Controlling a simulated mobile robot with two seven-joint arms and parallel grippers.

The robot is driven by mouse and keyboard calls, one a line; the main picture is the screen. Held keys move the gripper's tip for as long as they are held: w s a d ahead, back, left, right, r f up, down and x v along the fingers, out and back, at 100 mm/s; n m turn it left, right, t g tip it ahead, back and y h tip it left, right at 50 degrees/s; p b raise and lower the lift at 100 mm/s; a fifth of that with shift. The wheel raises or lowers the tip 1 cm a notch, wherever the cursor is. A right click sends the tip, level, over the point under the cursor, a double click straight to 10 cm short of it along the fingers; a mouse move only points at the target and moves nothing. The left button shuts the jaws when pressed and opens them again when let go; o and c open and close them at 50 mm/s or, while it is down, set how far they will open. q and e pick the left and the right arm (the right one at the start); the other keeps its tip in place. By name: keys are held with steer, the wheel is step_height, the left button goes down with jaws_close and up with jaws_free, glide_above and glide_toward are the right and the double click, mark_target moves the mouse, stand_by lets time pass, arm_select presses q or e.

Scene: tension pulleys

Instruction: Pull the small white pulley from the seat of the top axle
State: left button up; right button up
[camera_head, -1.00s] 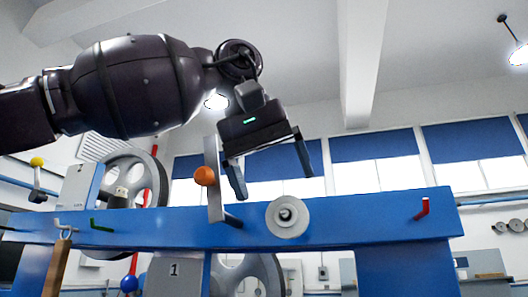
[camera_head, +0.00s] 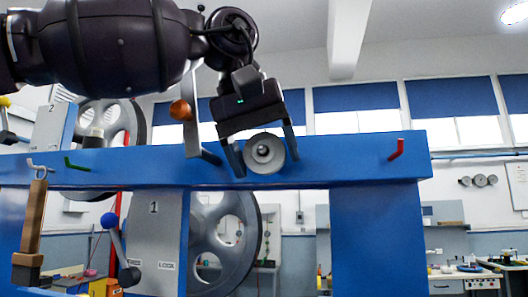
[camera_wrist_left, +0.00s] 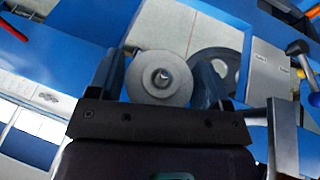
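The small white pulley (camera_head: 265,153) is a pale round disc with a hub at its centre. It sits at the front of the blue crossbeam (camera_head: 345,160); its axle and seat are mostly hidden behind it. My left gripper (camera_head: 266,167) comes down from above, one finger on each side of the pulley. In the left wrist view the pulley (camera_wrist_left: 159,80) fills the space between the fingers (camera_wrist_left: 160,86), which lie against its left and right edges. No gap shows there. My right gripper is in neither view.
A grey upright plate with an orange ball (camera_head: 181,110) stands just left of the gripper. A green hook (camera_head: 76,164) and a red hook (camera_head: 396,149) stick out of the beam. A large grey wheel (camera_head: 226,240) is below.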

mark_target(255, 143)
arm_select(q)
steer(key=c, duration=0.6)
steer(key=shift+s+a+b, duration=0.2)
steer(key=shift+s+b, duration=0.15)
steer(key=shift+s, duration=0.6)
steer(key=shift+s+a+b, duration=0.2)
steer(key=shift+s+b, duration=0.1)
steer(key=shift+s, duration=0.6)
stand_by(0.6)
steer(key=shift+s+a, duration=0.15)
steer(key=shift+s, duration=0.8)
steer(key=shift+s+a+b, duration=0.25)
steer(key=shift+s+b, duration=0.05)
steer(key=shift+s, duration=0.7)
steer(key=shift+s+a+b, duration=0.2)
steer(key=shift+s+b, duration=0.1)
steer(key=shift+s, duration=0.65)
